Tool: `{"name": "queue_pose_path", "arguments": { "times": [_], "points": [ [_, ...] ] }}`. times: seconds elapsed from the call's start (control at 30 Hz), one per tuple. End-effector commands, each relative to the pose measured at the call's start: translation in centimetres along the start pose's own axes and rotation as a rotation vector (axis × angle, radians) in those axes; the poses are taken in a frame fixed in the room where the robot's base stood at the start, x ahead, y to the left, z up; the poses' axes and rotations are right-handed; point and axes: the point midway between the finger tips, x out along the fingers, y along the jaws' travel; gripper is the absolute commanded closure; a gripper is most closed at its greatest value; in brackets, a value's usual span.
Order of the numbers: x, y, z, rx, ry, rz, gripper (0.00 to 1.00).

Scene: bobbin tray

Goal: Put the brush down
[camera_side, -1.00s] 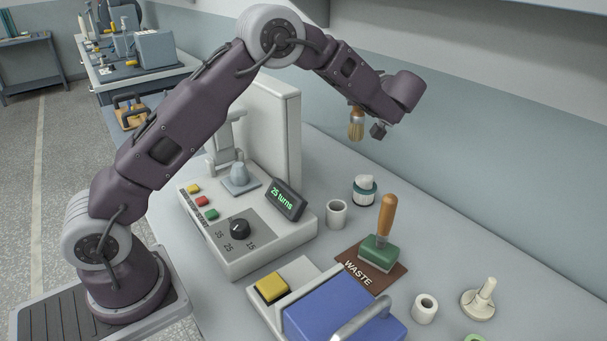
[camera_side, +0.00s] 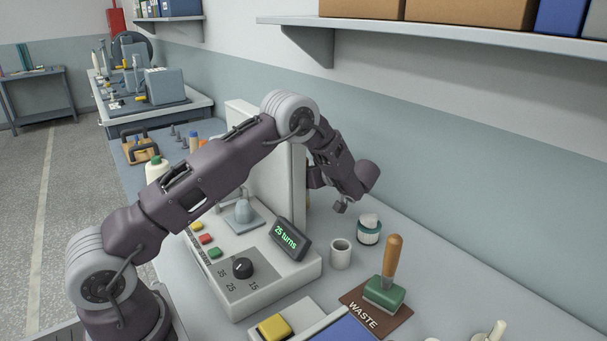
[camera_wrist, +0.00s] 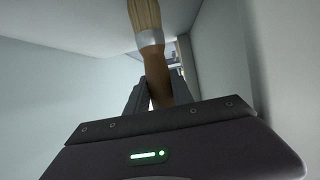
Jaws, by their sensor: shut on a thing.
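The brush (camera_wrist: 149,38) is in my gripper (camera_wrist: 153,92). In the wrist view its pale bristles, silver band and wooden handle show, and the handle runs down between the fingers. Only a small brownish bit, probably the brush (camera_side: 315,178), shows beside the tall white panel of the winding machine. The brush is held up behind the machine; what lies straight below it is hidden.
The winding machine (camera_side: 262,272) has a display reading "25 turns". To its right are a white cup (camera_side: 340,254), a teal-banded jar (camera_side: 369,230), and a green block with a wooden handle (camera_side: 384,292) on the brown WASTE mat (camera_side: 357,311). A shelf (camera_side: 450,38) hangs above.

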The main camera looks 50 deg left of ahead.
Motion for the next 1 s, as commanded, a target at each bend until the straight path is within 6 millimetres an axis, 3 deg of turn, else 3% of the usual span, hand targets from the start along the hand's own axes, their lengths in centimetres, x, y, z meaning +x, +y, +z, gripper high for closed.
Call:
{"name": "queue_pose_path", "arguments": {
  "times": [0.27,0.3,0.4,0.73,1.0],
  "points": [
    [0.1,0.0,0.2,-0.001,0.0,0.001,1.0],
    [0.1,0.0,0.2,-0.002,0.0,0.001,0.64],
    [0.1,0.0,0.2,-0.001,0.0,0.001,0.5],
    [-0.3,0.1,-0.2,-0.001,0.0,0.002,0.5],
    [-7.2,0.2,-0.1,-0.002,-0.002,0.007,0.5]
  ]
}}
